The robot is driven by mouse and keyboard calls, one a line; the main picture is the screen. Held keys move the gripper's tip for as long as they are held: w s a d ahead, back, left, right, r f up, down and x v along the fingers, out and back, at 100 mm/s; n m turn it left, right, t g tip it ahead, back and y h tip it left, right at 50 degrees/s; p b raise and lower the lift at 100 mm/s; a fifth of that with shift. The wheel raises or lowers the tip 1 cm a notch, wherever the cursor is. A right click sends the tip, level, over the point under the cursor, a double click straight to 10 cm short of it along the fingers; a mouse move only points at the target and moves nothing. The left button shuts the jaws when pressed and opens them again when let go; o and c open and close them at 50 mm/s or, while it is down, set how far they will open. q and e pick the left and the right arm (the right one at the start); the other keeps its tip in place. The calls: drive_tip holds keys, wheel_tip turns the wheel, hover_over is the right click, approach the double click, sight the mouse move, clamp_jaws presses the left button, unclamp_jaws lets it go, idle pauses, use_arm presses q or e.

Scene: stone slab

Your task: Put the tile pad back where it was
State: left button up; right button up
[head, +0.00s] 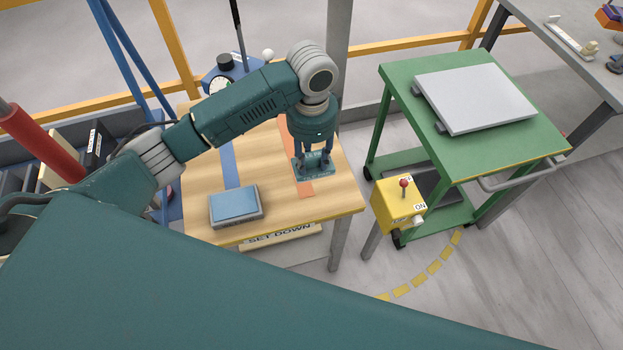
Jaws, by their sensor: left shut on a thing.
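The tile pad, which I take to be the small teal piece with a flat base (299,172), is at the orange stripe on the wooden table (340,190). My left gripper (313,162) points down from above and is shut on its upper part. The fingers hide part of the piece. I cannot tell whether its base rests on the table or hangs just above it. My right gripper is not in view.
A blue-topped block (235,204) lies on the table by a blue stripe (229,165). A "SET DOWN" sign (281,237) is on the front edge. A green cart (400,75) with a grey slab (476,98) and a yellow switch box (397,205) stand right.

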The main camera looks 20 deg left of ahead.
sight(311, 168)
use_arm(q)
wheel_tip(311, 168, down, 4)
drive_tip(key=shift+w+f, duration=0.15)
drive_tip(key=shift+f, duration=0.05)
wheel_tip(311, 168, down, 6)
drive_tip(key=shift+f+p, duration=0.1)
drive_tip(key=shift+p, duration=0.45)
drive_tip(key=shift+w+f, duration=0.1)
drive_tip(key=shift+f, duration=0.3)
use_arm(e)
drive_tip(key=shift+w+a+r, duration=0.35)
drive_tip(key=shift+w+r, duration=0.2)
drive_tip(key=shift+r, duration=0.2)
use_arm(q)
drive_tip(key=o, duration=0.8)
drive_tip(key=shift+o, duration=1.1)
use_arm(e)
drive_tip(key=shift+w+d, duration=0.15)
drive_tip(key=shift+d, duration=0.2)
